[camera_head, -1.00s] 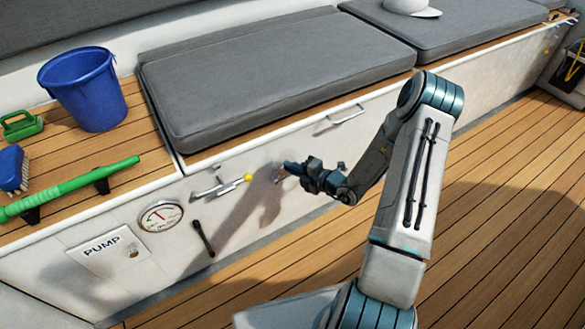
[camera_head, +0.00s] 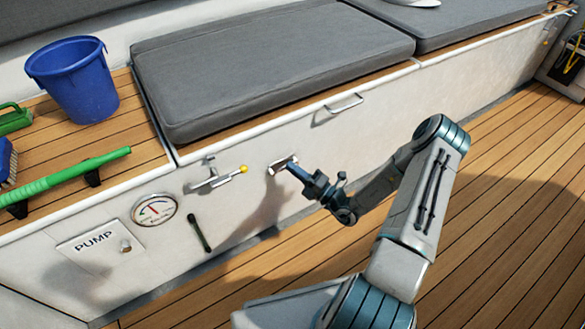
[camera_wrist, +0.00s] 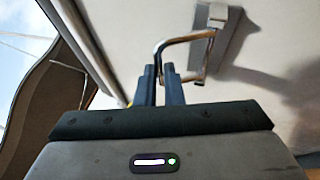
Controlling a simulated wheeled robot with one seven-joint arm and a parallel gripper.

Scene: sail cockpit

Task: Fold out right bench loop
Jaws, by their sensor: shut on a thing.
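A metal loop (camera_wrist: 188,38) on a small wall plate (camera_wrist: 210,28) shows in the wrist view, standing out from the white bench front. My gripper (camera_wrist: 160,76) is shut on the outer part of this loop, with its two dark fingers around the bar. In the head view my gripper (camera_head: 293,169) is at the bench front (camera_head: 340,148), beside the small plate (camera_head: 280,164) below the grey cushion. The loop is mostly hidden by the fingers there.
A yellow-tipped lever (camera_head: 220,177) is close to the left. Another metal handle (camera_head: 344,104) is above right. A gauge (camera_head: 154,210), a black handle (camera_head: 201,235) and a pump panel (camera_head: 98,248) are farther left. The wooden floor (camera_head: 510,220) is clear.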

